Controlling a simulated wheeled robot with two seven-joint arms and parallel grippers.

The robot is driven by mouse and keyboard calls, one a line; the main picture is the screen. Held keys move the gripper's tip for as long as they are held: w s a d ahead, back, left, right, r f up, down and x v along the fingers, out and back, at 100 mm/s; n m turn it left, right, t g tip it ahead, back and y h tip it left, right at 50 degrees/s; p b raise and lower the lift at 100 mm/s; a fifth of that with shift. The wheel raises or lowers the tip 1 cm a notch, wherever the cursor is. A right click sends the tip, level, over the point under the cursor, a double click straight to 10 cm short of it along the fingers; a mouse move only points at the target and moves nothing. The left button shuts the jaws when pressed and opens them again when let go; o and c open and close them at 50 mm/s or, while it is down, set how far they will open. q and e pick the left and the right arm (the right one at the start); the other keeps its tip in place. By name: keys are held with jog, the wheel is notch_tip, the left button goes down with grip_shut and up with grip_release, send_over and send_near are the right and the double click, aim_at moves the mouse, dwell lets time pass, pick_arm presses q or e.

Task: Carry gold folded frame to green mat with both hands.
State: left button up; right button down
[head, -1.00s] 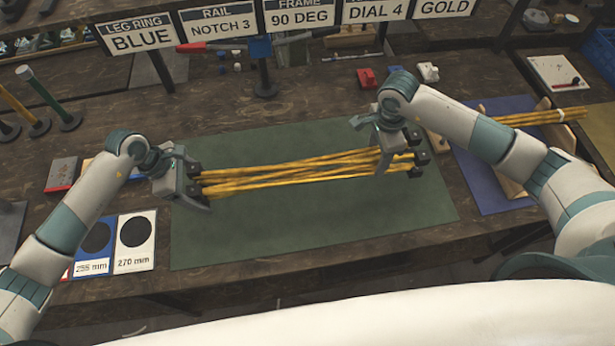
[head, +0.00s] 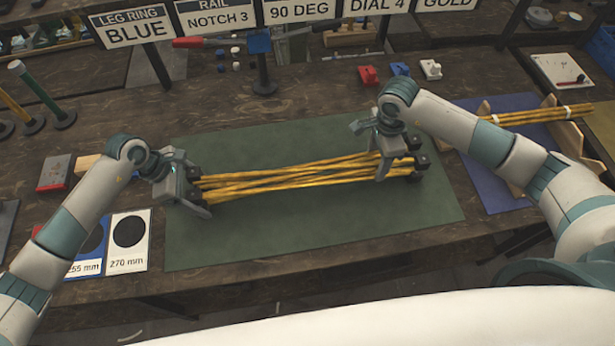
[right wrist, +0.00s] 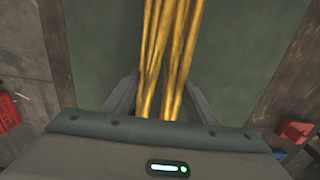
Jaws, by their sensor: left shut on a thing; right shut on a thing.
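The gold folded frame (head: 290,178) is a bundle of long gold bars with black end pieces. It lies lengthwise over the green mat (head: 300,235), between my two grippers. I cannot tell whether it touches the mat or is held just above it. My left gripper (head: 195,200) is shut on the frame's left end, near the mat's left edge. My right gripper (head: 388,170) is shut on the frame near its right end. In the right wrist view the gold bars (right wrist: 170,50) run between the fingers, with the green mat (right wrist: 100,45) below.
A blue mat (head: 490,190) with wooden supports and gold bars (head: 535,117) lies to the right. Size cards (head: 130,240) and a red-and-grey block (head: 55,173) are at the left. Red, blue and white clips and a sign rack (head: 262,65) stand behind. Bare mat lies in front of the frame.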

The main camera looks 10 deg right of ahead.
pick_arm(q)
jog(key=shift+f+b, duration=0.45)
jog(key=shift+f, duration=0.1)
pick_arm(e)
jog(key=shift+f, duration=0.6)
pick_arm(q)
jog(key=o, duration=2.1)
jog(key=shift+r, duration=0.1)
pick_arm(e)
jog(key=c, duration=0.8)
grip_release()
jog(key=shift+r, duration=0.1)
jog(key=shift+o, duration=0.2)
pick_arm(q)
jog(key=v, duration=1.2)
pick_arm(e)
jog(key=shift+r, duration=0.15)
notch_tip(320, 180, up, 12)
jog(key=shift+f, duration=0.1)
pick_arm(q)
jog(key=shift+s, duration=0.1)
